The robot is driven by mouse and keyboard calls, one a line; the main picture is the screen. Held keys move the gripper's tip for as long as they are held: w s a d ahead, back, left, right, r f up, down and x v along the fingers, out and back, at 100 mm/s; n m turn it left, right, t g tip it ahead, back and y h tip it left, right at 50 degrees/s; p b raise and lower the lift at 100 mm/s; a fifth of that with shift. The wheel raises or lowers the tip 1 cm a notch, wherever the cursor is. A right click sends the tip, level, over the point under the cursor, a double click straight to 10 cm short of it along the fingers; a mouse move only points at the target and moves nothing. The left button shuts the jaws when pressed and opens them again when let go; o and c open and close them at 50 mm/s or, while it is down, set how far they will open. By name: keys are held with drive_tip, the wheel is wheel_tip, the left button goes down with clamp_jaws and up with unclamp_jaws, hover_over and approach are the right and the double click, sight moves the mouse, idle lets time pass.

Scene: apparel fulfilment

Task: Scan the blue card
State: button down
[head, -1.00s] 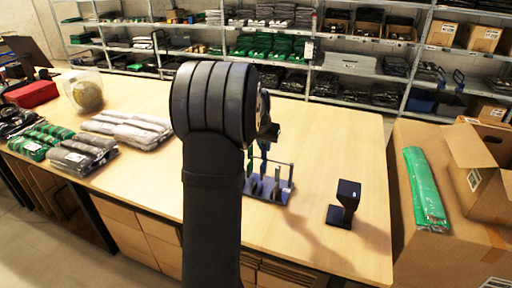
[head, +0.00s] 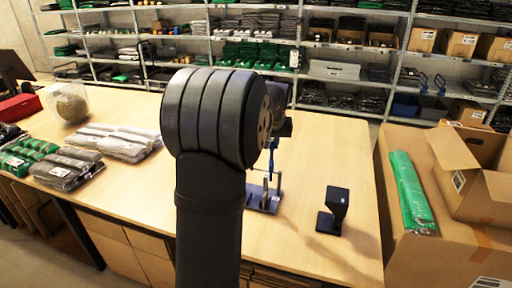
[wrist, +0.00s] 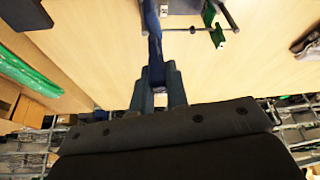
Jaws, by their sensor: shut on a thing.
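My gripper (wrist: 158,92) points down over the table and is shut on the blue strap of the blue card (wrist: 152,35). The strap hangs below the fingertips; the card's face cannot be made out. In the head view, the blue strap (head: 272,160) shows just above a small rack (head: 263,200) with a blue base. Whether it is clear of the rack, I cannot tell. A green card (wrist: 215,30) hangs on the rack's rod in the wrist view. A black scanner stand (head: 334,210) stands upright on the table, right of the rack. My arm hides part of the table.
The wooden table (head: 330,150) is clear behind and around the scanner. Folded grey garments (head: 120,142) and green packs lie at left, near a clear bin (head: 68,103). A cardboard box with a green package (head: 410,190) stands at right. Shelves line the back.

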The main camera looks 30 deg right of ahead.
drive_tip(key=s+d+f+m, duration=0.1)
drive_tip(key=s+d+f, duration=0.1)
drive_tip(key=f, duration=0.5)
drive_tip(key=s+d+f+m+h, duration=0.1)
drive_tip(key=s+d+f+m, duration=0.1)
drive_tip(key=f, duration=0.5)
drive_tip(key=shift+s+d+g, duration=0.4)
drive_tip(key=shift+s+d, duration=0.1)
drive_tip(key=shift+d, duration=0.75)
drive_tip(key=w+a+r, duration=0.3)
drive_tip(key=r, duration=0.2)
drive_tip(key=shift+r, duration=0.45)
